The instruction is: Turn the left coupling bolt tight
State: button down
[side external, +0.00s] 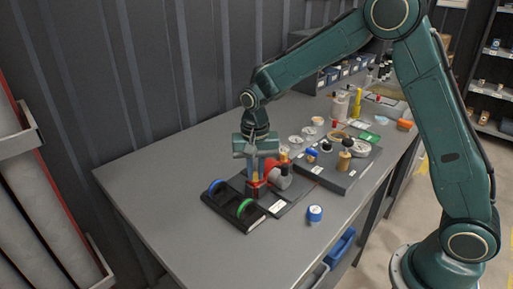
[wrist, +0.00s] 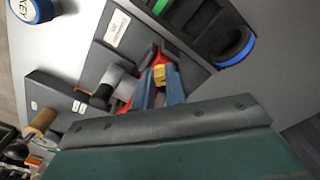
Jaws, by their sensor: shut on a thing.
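The red pump coupling (side external: 272,165) sits on a grey plate near the middle of the bench, beside a grey motor-like cylinder (side external: 281,180). My gripper (side external: 257,179) points down at the left side of the coupling. In the wrist view its two blue fingers (wrist: 159,80) are shut on a yellow, brass-like bolt head (wrist: 159,72). The red coupling body (wrist: 128,92) shows around the fingers there. The bolt's shank and its seat are hidden. A second brass-coloured piece (side external: 284,150) stands on the coupling to the right, apart from my gripper.
A black tray (side external: 246,226) with a blue ring (side external: 215,186) and a green ring (side external: 244,208) lies close in front. A blue-and-white tin (side external: 315,213) stands to the right. A grey board (side external: 342,178) with knobs lies behind. The bench's left part is clear.

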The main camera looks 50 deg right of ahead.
aim_at(255, 174)
jog(key=shift+m, duration=1.3)
jog(key=c, duration=1.4)
grip_release()
jog(key=shift+c, duration=0.2)
notch_tip(255, 174, up, 14)
